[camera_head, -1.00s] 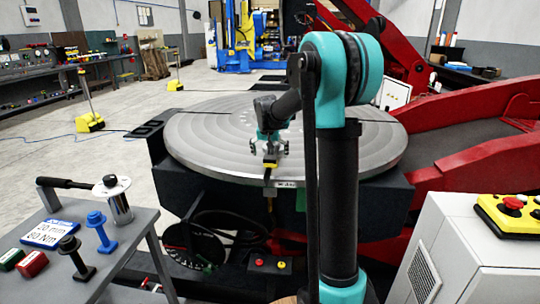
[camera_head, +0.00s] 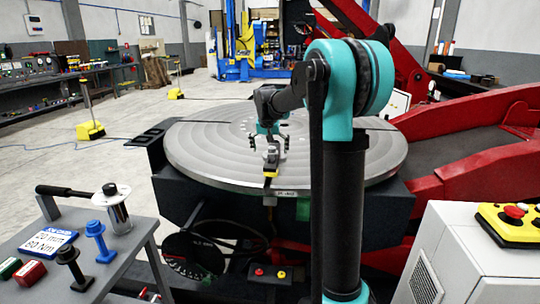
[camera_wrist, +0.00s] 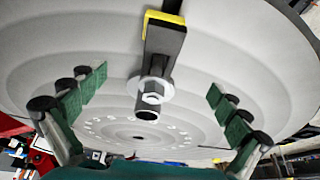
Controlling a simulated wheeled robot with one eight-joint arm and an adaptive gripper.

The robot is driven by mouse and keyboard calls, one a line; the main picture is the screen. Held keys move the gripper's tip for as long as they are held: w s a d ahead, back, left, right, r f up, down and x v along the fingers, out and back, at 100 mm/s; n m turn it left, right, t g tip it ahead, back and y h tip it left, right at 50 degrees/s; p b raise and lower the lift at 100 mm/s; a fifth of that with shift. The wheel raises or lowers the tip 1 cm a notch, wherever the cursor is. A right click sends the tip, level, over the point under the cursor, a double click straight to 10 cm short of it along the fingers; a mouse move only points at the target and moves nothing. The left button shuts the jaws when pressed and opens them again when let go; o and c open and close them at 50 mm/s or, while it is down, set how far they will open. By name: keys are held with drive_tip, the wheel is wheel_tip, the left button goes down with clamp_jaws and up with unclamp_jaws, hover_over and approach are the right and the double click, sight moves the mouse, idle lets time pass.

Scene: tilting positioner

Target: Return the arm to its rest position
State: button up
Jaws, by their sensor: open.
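My gripper (camera_head: 268,142) hangs over the near part of the round grey turntable (camera_head: 215,170) of the positioner. In the wrist view its two green-padded fingers (camera_wrist: 155,98) stand wide apart with nothing between them touching either pad. A clamp with a yellow end (camera_head: 271,172) sits at the turntable's near edge. In the wrist view the clamp bar (camera_wrist: 164,42) shows with a hex nut and washer (camera_wrist: 152,91) on a stud between the fingers. My arm rises at the right of the head view and reaches over to the turntable.
A grey side table (camera_head: 130,255) at left holds a metal cylinder (camera_head: 117,212), a blue bolt (camera_head: 98,238), a black bolt (camera_head: 72,265) and a sign (camera_head: 48,242). Red positioner arms (camera_head: 480,145) stand at right. A white cabinet (camera_head: 455,255) carries a yellow control box (camera_head: 512,222).

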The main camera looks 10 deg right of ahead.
drive_tip(key=shift+r, duration=0.45)
drive_tip(key=s+f+n, duration=0.1)
drive_tip(key=s+f, duration=0.5)
drive_tip(key=s, duration=0.6)
drive_tip(key=s+d+f+n+y, duration=0.1)
drive_tip(key=s+f, duration=0.6)
drive_tip(key=s, duration=0.6)
drive_tip(key=s+f+n, duration=0.1)
drive_tip(key=s+f, duration=0.6)
drive_tip(key=s, duration=0.6)
drive_tip(key=shift+d+n, duration=0.3)
